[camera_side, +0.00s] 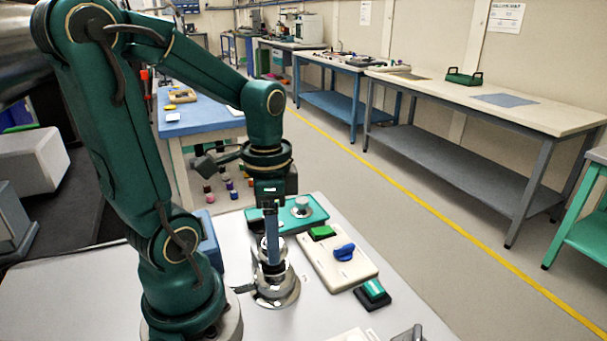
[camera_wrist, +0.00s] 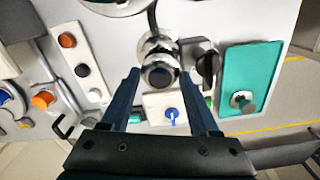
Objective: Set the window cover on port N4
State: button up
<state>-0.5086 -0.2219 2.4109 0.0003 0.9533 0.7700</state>
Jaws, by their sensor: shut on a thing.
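My gripper (camera_side: 273,262) points straight down over a shiny metal port (camera_side: 276,291) on the pale bench. In the wrist view my gripper (camera_wrist: 160,73) has its two dark fingers on either side of a round, dark-faced piece with a metal rim, which looks like the window cover (camera_wrist: 158,76). The fingers are shut on it. The chrome of the port (camera_wrist: 158,47) shows just beyond the cover. I cannot tell whether the cover touches the port. No N4 label is legible.
A teal tray (camera_side: 285,222) with a silver knobbed piece (camera_side: 304,206) is behind the port. To the right are a pale panel (camera_side: 345,268) with a blue knob (camera_side: 344,252) and green block (camera_side: 322,232), and a dark box with a green top (camera_side: 373,292).

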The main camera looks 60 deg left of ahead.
jog(key=shift+f, duration=0.6)
dwell(0.7)
jog(key=o, duration=1.5)
